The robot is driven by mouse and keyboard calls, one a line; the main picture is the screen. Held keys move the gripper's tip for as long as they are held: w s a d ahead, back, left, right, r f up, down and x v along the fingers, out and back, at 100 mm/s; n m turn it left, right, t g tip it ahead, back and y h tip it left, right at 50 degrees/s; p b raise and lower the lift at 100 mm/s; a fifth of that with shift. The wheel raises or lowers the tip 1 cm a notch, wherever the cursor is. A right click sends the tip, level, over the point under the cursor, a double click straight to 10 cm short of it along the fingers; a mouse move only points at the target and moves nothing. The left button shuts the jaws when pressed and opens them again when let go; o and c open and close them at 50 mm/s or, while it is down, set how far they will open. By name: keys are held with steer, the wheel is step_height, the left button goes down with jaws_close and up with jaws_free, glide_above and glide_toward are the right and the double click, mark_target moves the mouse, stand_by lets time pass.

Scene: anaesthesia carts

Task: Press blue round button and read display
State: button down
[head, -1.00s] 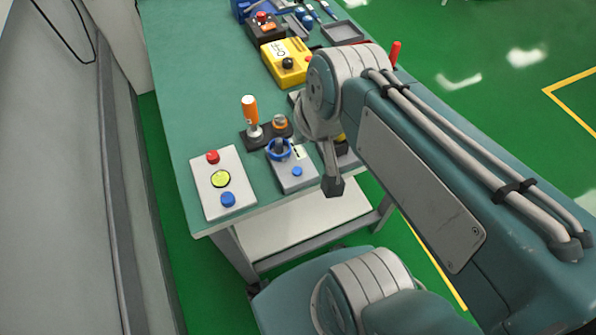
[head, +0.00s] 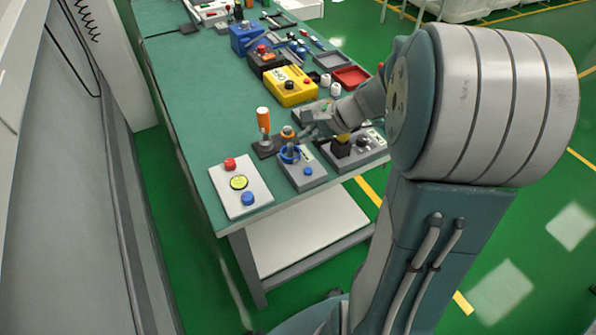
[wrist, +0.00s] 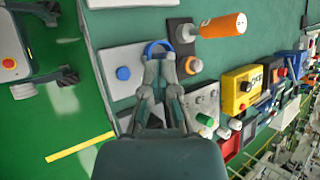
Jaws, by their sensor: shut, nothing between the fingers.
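A white panel (head: 228,203) lies on the near corner of the green table, with a red button (head: 230,163), a round yellow-green disc or display (head: 239,182) and a blue round button (head: 248,198). Any reading on the disc is too small to make out. A grey box (head: 296,178) beside it has a smaller blue button (head: 308,171) and a blue ring (head: 289,153). In the wrist view that smaller button (wrist: 123,73) is left of my fingers. My gripper (wrist: 163,52) is shut and empty, with its tips overlapping the blue ring in the picture; contact cannot be told.
An orange-handled switch (head: 263,122) stands upright behind the grey box. A yellow box (head: 290,92) and several other devices fill the table's right side. The left part of the green tabletop (head: 190,75) is mostly clear. A grey wall stands to the left.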

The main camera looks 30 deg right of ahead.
mark_target(310, 170)
steer(key=shift+m, duration=0.6)
steer(key=f, duration=0.2)
steer(key=d+f, duration=0.1)
steer(key=f, duration=0.1)
steer(key=shift+w, duration=0.1)
steer(key=f, duration=0.3)
steer(key=d+f, duration=0.1)
steer(key=f, duration=0.1)
steer(key=shift+a+f, duration=0.1)
steer(key=shift+f, duration=0.1)
steer(key=shift+a+f+t, duration=0.1)
steer(key=shift+a+t, duration=0.15)
steer(key=shift+t, duration=0.05)
steer(key=shift+d, duration=0.15)
steer(key=shift+f, duration=0.1)
stand_by(0.5)
